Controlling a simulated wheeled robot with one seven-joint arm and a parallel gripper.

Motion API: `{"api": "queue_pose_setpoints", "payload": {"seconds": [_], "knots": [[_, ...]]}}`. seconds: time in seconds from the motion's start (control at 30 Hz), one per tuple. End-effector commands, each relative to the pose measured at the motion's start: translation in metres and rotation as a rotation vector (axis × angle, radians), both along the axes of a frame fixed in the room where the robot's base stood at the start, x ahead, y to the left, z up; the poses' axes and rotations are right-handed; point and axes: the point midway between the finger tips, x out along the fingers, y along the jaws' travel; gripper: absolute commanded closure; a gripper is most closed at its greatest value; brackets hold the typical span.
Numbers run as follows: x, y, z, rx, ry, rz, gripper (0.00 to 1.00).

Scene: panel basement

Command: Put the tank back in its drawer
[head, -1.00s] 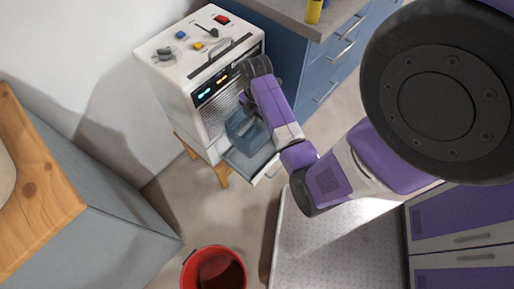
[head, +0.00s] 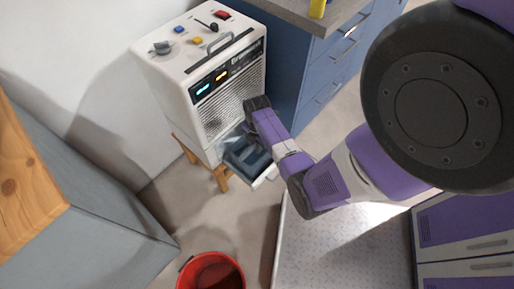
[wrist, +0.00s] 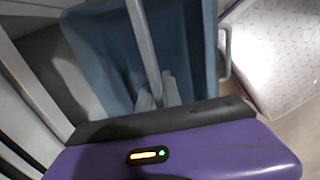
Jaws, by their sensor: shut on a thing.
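The tank (head: 238,154) is a translucent blue-grey open container at the front of the white dehumidifier (head: 215,110), within the pulled-out drawer (head: 265,180). In the head view it looks low in the drawer, but I cannot tell whether it rests fully on the bottom. In the wrist view the tank (wrist: 100,45) fills the upper middle, with a grey bar-like handle (wrist: 143,45) across it. My gripper (wrist: 157,95) is shut on the tank, apparently at this handle. In the head view my wrist hides the fingertips and part of the tank.
Blue cabinets (head: 315,80) stand close at the right of the dehumidifier. A red bucket (head: 212,272) sits on the floor in front. A grey cabinet with a wooden top (head: 30,190) is at the left. Bare floor lies between them.

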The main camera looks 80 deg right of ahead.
Motion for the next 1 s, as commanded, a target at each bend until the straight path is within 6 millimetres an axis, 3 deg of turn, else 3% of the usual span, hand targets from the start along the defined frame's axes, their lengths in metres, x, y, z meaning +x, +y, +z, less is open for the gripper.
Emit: {"api": "queue_pose_setpoints", "payload": {"seconds": [0.43, 0.47, 0.5, 0.57, 0.87, 1.0], "knots": [[0.000, -0.001, -0.008, -0.002, -0.001, 0.000, 1.00], [0.000, -0.001, -0.007, -0.001, 0.000, 0.000, 0.85], [0.000, -0.001, -0.007, -0.001, 0.000, 0.000, 0.77], [0.000, 0.000, -0.007, -0.001, 0.000, 0.000, 0.69], [0.000, 0.000, -0.006, -0.001, 0.000, 0.000, 0.69], [0.000, 0.000, 0.005, -0.001, 0.000, 0.000, 0.69]]}}
